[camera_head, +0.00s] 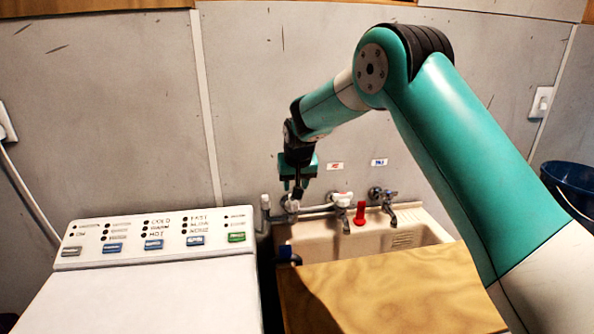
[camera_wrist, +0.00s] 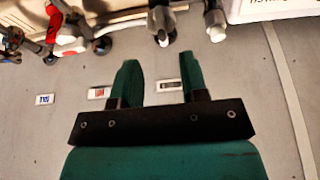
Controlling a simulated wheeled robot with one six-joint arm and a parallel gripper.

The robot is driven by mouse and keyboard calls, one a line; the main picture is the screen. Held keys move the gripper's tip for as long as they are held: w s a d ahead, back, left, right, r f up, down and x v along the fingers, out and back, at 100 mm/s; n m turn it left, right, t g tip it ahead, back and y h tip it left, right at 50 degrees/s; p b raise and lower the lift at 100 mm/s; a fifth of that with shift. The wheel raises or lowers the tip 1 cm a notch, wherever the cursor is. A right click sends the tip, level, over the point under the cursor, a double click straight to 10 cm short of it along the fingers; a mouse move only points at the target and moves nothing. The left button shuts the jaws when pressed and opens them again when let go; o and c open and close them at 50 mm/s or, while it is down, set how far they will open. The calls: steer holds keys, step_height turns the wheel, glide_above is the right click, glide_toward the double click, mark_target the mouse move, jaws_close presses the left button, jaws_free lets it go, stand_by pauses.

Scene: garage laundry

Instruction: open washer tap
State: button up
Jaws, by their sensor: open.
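Taps line the wall above the sink. The leftmost tap (camera_head: 291,206) is partly hidden by my gripper (camera_head: 297,188), which hangs just above it in the head view. In the wrist view, where the scene appears upside down, this tap (camera_wrist: 161,22) is dark with a pale end and lies beyond my fingertips, in line with the gap. My gripper (camera_wrist: 158,62) is open there, its two green fingers apart with nothing between them. The tap's handle position cannot be made out.
A white-handled tap (camera_head: 342,199) under a red label and another tap (camera_head: 383,196) under a blue label stand to the right. A red object (camera_head: 360,212) stands between them. A wooden board (camera_head: 390,292) covers part of the sink (camera_head: 437,232). A washing machine (camera_head: 150,290) stands left.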

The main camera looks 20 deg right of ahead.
steer(key=b+v, duration=0.1)
steer(key=v, duration=0.7)
steer(key=shift+r+b, duration=0.25)
steer(key=shift+b, duration=0.1)
steer(key=shift+s, duration=0.1)
steer(key=s+a+n+g+y, duration=0.2)
steer(key=s+a+n, duration=0.2)
steer(key=s, duration=1.6)
steer(key=s+a+r+n+g+y, duration=0.1)
steer(key=s+a+n, duration=0.4)
steer(key=s, duration=1.5)
steer(key=shift+a+r+g+y, duration=0.25)
steer(key=shift+a+g+y, duration=0.55)
steer(key=shift+a+y, duration=0.2)
